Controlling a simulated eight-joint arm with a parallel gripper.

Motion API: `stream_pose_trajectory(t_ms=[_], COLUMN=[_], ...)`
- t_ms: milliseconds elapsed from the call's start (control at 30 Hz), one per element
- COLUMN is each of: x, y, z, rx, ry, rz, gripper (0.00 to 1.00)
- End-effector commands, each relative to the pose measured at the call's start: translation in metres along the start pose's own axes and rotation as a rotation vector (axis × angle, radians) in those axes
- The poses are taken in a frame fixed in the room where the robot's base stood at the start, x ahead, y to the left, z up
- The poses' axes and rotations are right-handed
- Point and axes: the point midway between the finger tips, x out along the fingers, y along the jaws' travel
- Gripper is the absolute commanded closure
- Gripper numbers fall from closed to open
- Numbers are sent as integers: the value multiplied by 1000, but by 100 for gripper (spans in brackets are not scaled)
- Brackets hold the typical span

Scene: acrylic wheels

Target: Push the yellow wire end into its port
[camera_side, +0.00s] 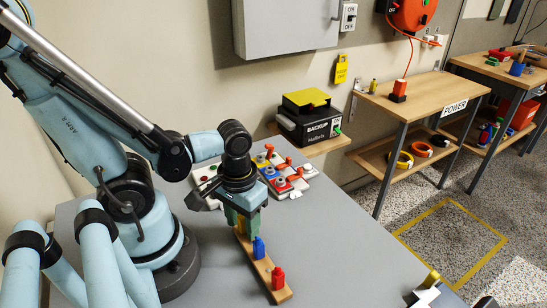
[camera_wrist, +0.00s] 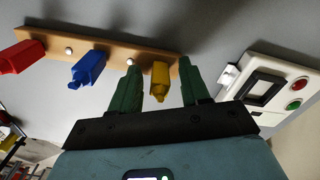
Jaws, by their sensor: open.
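The yellow wire end (camera_wrist: 160,82) stands on a wooden strip (camera_wrist: 120,45) beside a blue one (camera_wrist: 88,68) and a red one (camera_wrist: 22,57). In the side view only a sliver of yellow (camera_side: 241,226) shows between the fingers. My gripper (camera_side: 245,222) points down over the strip's far end. In the wrist view my gripper's green fingers (camera_wrist: 160,85) are open, one on each side of the yellow end, with visible gaps. The blue end (camera_side: 258,247) and red end (camera_side: 278,277) stand nearer the camera. I cannot make out a yellow port.
Behind my gripper on the grey table (camera_side: 330,225) stand panels with knobs and red parts (camera_side: 285,175). A white panel with red and green buttons (camera_wrist: 270,88) is right of the strip in the wrist view. The table's right side is mostly clear.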

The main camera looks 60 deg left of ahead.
Motion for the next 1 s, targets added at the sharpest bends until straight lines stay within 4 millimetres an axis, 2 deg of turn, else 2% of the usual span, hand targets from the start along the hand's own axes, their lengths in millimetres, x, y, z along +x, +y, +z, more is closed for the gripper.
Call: stream_pose_trajectory(t_ms=[100,400,1000], x=[0,0,-5], y=[0,0,0], z=[0,0,0], rx=[0,0,0], ry=[0,0,-1], rz=[0,0,0], gripper=[56,100,100])
